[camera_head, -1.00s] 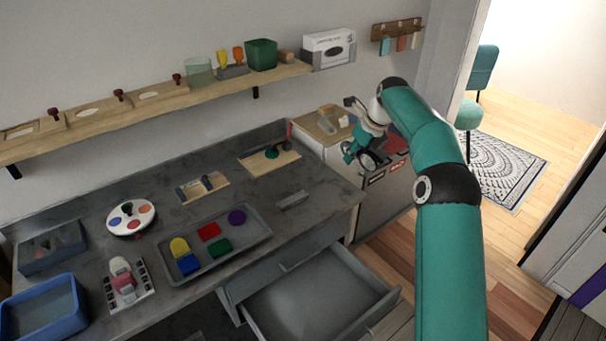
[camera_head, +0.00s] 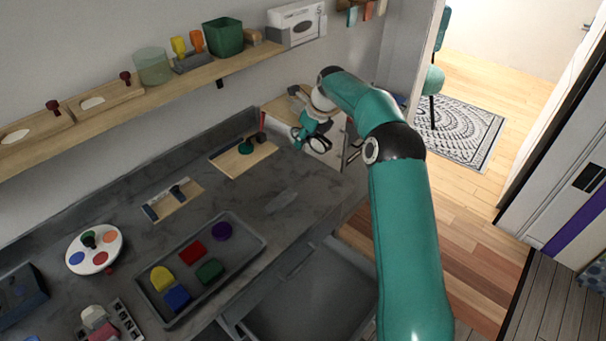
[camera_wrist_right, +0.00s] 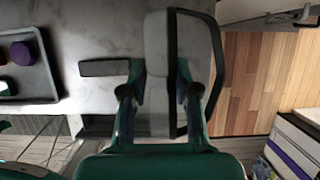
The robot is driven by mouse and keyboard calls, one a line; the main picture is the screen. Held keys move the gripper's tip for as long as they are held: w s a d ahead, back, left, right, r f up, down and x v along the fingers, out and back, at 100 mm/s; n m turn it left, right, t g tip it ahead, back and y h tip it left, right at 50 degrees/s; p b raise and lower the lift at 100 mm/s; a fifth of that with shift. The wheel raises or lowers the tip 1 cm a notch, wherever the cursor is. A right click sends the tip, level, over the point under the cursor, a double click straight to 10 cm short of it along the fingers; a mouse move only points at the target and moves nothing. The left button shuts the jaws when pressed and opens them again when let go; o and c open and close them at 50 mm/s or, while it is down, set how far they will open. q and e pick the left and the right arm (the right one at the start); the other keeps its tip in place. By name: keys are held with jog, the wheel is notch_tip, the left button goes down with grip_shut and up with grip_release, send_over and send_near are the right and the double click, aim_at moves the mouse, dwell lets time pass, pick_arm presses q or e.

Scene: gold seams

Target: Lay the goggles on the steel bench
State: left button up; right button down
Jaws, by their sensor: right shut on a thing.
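The goggles (camera_head: 317,143), with a dark frame and pale lens, are held by my right gripper (camera_head: 303,134) near the right end of the steel bench (camera_head: 235,198). In the right wrist view, the goggles (camera_wrist_right: 217,68) stand between and beyond the fingers of my right gripper (camera_wrist_right: 160,95), which is shut on them. The grey bench top (camera_wrist_right: 92,28) shows behind them there, with wooden floor to the right. In these views I cannot tell the exact height of the goggles above the bench. My left gripper is not in view.
A small grey bar (camera_head: 281,201) lies on the bench near its right end. A grey tray (camera_head: 255,262) with coloured blocks and a wooden board (camera_head: 229,163) with a green item are nearby. An open drawer (camera_head: 325,290) juts out below the front edge.

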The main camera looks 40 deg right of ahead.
aim_at(317, 152)
notch_tip(317, 152, down, 9)
jog(key=shift+f+p, duration=0.1)
jog(key=shift+p, duration=0.3)
notch_tip(317, 152, down, 4)
jog(key=shift+f+p, duration=0.1)
jog(key=shift+p, duration=0.3)
jog(key=c, duration=0.9)
grip_release()
jog(key=shift+o, duration=0.2)
jog(key=shift+r, duration=0.2)
jog(key=b+v, duration=0.2)
jog(key=v, duration=1)
jog(key=shift+f, duration=0.1)
